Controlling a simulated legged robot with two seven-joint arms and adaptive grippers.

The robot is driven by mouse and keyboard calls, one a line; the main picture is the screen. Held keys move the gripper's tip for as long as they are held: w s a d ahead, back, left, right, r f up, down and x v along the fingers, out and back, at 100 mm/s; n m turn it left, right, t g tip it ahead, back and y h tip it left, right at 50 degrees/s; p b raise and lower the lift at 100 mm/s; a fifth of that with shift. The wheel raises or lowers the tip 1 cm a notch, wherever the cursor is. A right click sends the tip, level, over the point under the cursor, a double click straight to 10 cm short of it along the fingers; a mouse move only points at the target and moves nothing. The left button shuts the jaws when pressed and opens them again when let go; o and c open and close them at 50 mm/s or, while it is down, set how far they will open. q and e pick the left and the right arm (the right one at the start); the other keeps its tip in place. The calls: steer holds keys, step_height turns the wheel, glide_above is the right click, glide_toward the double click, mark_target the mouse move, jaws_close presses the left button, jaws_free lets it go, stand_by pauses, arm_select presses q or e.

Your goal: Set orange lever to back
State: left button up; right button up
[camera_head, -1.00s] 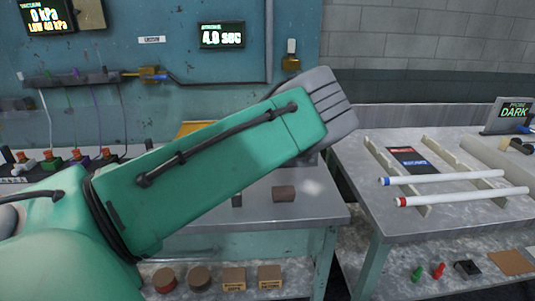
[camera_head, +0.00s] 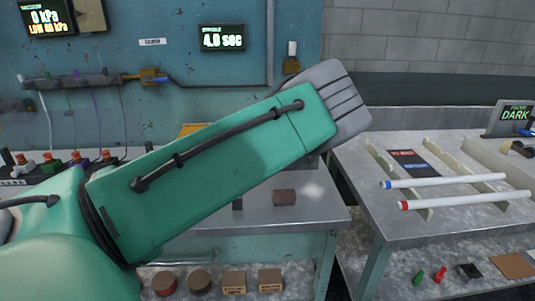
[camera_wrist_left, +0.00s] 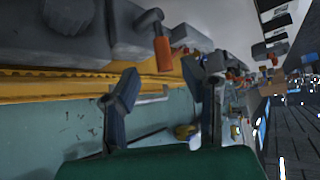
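An orange lever (camera_wrist_left: 162,53) with a grey pivot shows in the left wrist view, on a dark grey fitting above a yellow edge. My left gripper (camera_wrist_left: 172,75) is open, with its two dark fingers apart. The lever appears between the fingertips, nearer the left one; no contact is visible and I cannot tell the depth gap. In the head view my green left forearm crosses the middle and the fingers are hidden. The lever cannot be made out there. My right gripper is in neither view.
A row of switches with orange parts (camera_head: 47,160) stands at the left. A wall display (camera_head: 222,37) reads 4.0 sec. A brown block (camera_head: 284,197) lies on the metal bench (camera_head: 310,217). Two white tubes (camera_head: 445,181) rest on rails on the right table.

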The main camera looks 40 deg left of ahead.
arm_select(q)
steer(key=v, duration=0.7)
steer(key=shift+d+r, duration=0.2)
steer(key=shift+d, duration=0.15)
steer(key=shift+w, duration=0.15)
